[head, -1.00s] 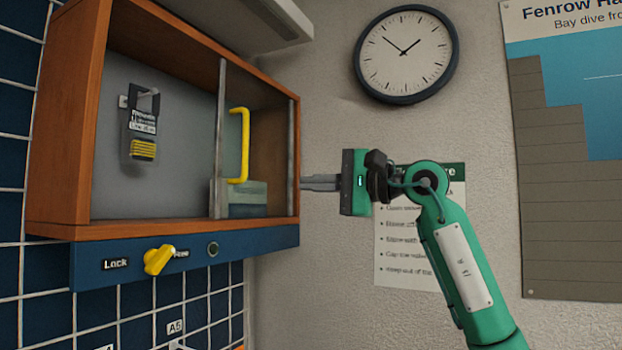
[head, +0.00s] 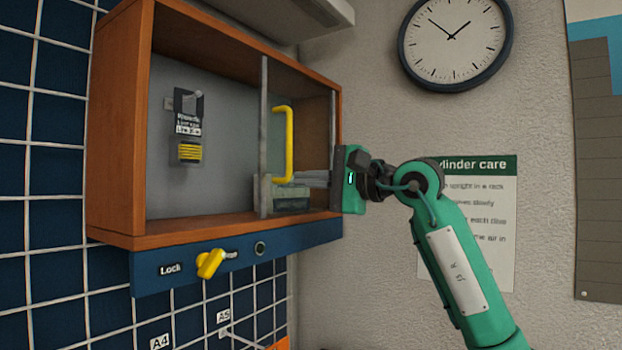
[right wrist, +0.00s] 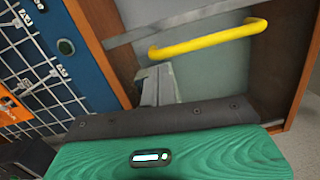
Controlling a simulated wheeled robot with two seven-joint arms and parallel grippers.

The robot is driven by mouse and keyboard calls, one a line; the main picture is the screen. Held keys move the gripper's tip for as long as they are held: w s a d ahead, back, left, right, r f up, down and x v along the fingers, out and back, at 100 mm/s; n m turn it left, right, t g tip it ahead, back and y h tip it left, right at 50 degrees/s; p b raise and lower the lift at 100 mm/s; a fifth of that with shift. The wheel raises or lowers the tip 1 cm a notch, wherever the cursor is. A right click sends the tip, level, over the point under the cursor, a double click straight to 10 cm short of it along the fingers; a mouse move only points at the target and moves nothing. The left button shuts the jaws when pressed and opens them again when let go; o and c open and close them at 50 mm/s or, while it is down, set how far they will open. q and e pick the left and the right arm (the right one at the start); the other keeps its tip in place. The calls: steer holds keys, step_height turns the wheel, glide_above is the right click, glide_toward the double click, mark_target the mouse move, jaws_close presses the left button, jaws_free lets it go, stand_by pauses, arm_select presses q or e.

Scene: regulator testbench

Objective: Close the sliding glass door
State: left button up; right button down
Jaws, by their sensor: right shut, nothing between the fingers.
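The sliding glass door (head: 308,120) has grey metal edges and covers the right part of the wooden cabinet's front; the left part is open. A yellow bar handle (head: 289,145) stands upright on the door near its left edge. My right gripper (head: 300,180) is shut and empty, reaching in from the right across the door. Its grey fingers are by the handle's lower end; I cannot tell whether they touch it. In the right wrist view the handle (right wrist: 210,38) lies just beyond the fingers (right wrist: 157,85). My left gripper is not in view.
The wooden cabinet (head: 118,130) holds a hanging tag with a yellow coil (head: 189,152). Below it, a blue panel (head: 150,280) carries a yellow lock knob (head: 210,263). A clock (head: 455,42) and a care poster (head: 490,215) are on the wall.

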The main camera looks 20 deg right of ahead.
steer(key=shift+s, duration=0.1)
steer(key=s+a+b, duration=0.7)
steer(key=s+a, duration=0.6)
steer(key=a, duration=0.3)
steer(key=shift+a+b, duration=0.3)
steer(key=shift+a, duration=0.05)
